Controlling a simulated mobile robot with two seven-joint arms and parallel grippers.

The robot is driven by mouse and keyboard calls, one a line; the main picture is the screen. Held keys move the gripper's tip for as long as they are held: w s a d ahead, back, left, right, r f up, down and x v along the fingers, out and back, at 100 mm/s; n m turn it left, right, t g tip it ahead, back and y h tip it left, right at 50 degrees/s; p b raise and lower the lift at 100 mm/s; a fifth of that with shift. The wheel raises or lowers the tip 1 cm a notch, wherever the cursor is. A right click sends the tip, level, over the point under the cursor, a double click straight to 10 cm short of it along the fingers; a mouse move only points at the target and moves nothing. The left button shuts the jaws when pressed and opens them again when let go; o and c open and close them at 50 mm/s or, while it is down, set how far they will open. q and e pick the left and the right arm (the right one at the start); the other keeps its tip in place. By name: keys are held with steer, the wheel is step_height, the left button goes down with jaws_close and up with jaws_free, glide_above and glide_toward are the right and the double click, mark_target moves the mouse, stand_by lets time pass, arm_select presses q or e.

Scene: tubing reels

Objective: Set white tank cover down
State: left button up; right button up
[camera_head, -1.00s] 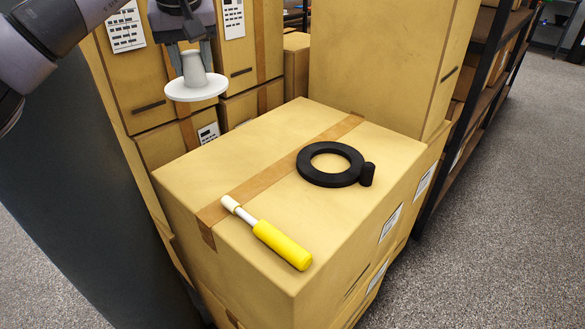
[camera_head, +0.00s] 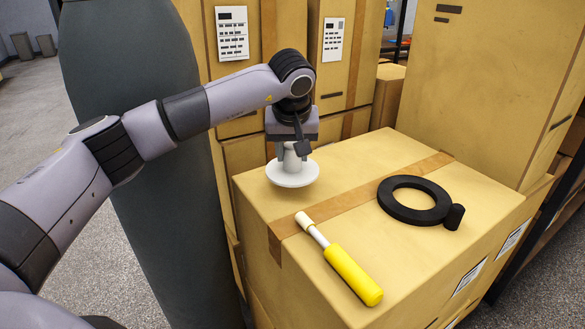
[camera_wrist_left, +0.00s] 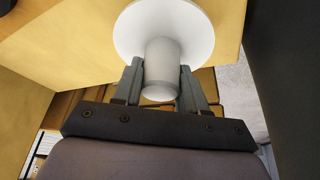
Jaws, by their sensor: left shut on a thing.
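The white tank cover (camera_head: 292,176) is a round disc with a knob on top. My left gripper (camera_head: 293,152) is shut on its knob, with the disc below the fingers and roughly level. In the head view the cover is over the back left part of the cardboard box top (camera_head: 345,163); I cannot tell whether it touches the box. The left wrist view shows the cover (camera_wrist_left: 185,35) with its knob between the two fingers of the left gripper (camera_wrist_left: 162,85). My right gripper is not in view.
A pump-like tool with a yellow handle (camera_head: 352,275) lies at the front of the box top. A black ring (camera_head: 413,215) with a short side knob lies to the right. Tall cardboard boxes (camera_head: 490,80) stand behind. The box top between cover and ring is clear.

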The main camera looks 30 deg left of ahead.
mark_target(292, 167)
arm_select(q)
steer(key=shift+f, duration=2)
steer(key=o, duration=1.1)
steer(key=shift+c, duration=0.2)
steer(key=v, duration=1.2)
steer(key=shift+p, duration=0.4)
